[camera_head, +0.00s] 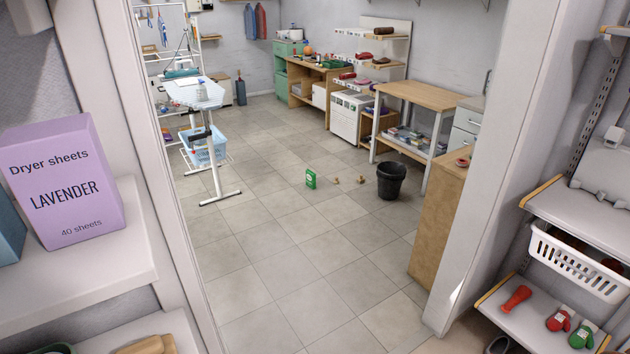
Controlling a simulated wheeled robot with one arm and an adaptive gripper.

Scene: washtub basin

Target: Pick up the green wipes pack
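A small green pack with a white patch on its front, which looks like the green wipes pack (310,178), stands upright on the tiled floor in the middle of the room beyond the doorway. It is small in the view, so its lettering cannot be read. My gripper does not show in the head view.
A black bin (391,181) and small brown items (361,180) are on the floor right of the pack. An ironing board (193,94) with a blue basket (206,146) stands left. A doorway frame and shelves flank the near sides. The floor (290,258) before the pack is clear.

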